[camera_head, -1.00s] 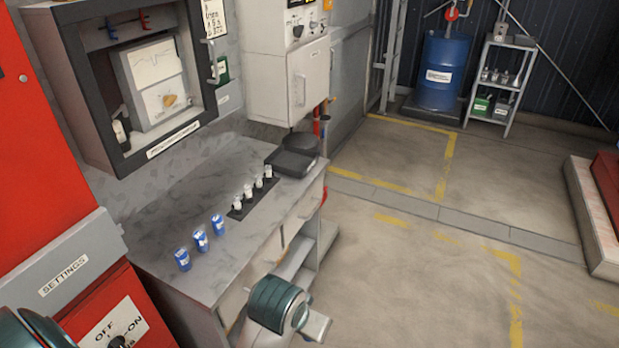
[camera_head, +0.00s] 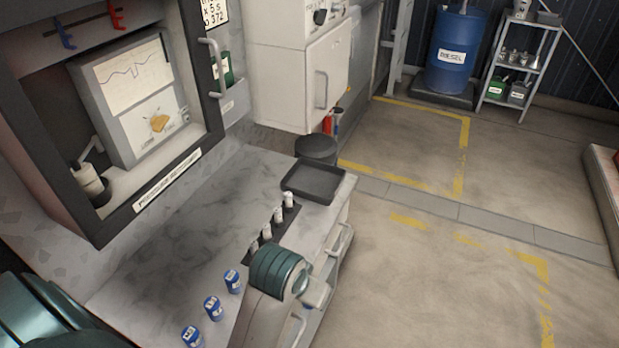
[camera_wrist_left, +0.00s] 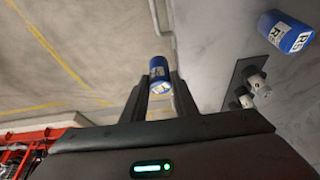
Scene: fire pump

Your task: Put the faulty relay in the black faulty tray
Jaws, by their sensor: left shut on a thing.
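My left gripper (camera_wrist_left: 158,90) is shut on a blue relay (camera_wrist_left: 159,68) with a white label, held between its fingertips in the left wrist view. The left gripper cannot be made out in the head view, and my right gripper is not visible. The black tray (camera_head: 314,184) lies at the far end of the grey bench and looks empty. Three other blue relays (camera_head: 212,308) stand in a row on the near part of the bench. One blue relay (camera_wrist_left: 285,32) also shows on the bench in the left wrist view.
Several small whitish cylinders (camera_head: 289,200) stand on a black strip between the blue relays and the tray. A round black object (camera_head: 315,149) is behind the tray. An open cabinet (camera_head: 160,205) overhangs the bench at left. Open floor (camera_head: 430,270) lies to the right.

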